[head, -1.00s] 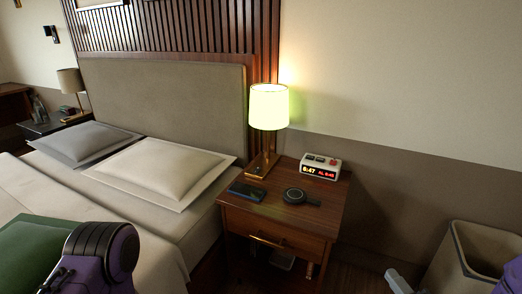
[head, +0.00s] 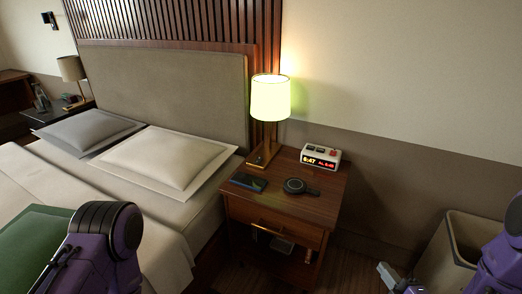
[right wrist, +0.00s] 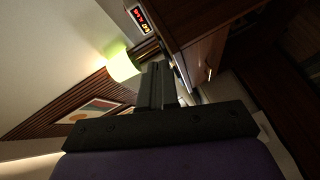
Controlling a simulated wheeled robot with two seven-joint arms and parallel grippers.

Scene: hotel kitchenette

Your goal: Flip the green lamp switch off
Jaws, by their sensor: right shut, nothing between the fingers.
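The lamp (head: 270,100) stands at the back left of the nightstand, its shade glowing yellow-green, so it is lit. Its brass base (head: 264,157) has a small dark spot on top, which may be the switch; it is too small to tell its position. The lit shade also shows tilted in the right wrist view (right wrist: 123,66). My right gripper (head: 383,271) is shut and empty, low to the right of the nightstand and well apart from the lamp. Its fingers (right wrist: 158,84) also show in the right wrist view. My left gripper is out of view; only a purple arm link shows.
The nightstand (head: 325,204) carries an alarm clock (head: 321,157), a phone (head: 247,182) and a round dark device (head: 296,186). The bed (head: 171,214) is to its left. A beige bin (head: 445,255) stands at the right, beside my right arm.

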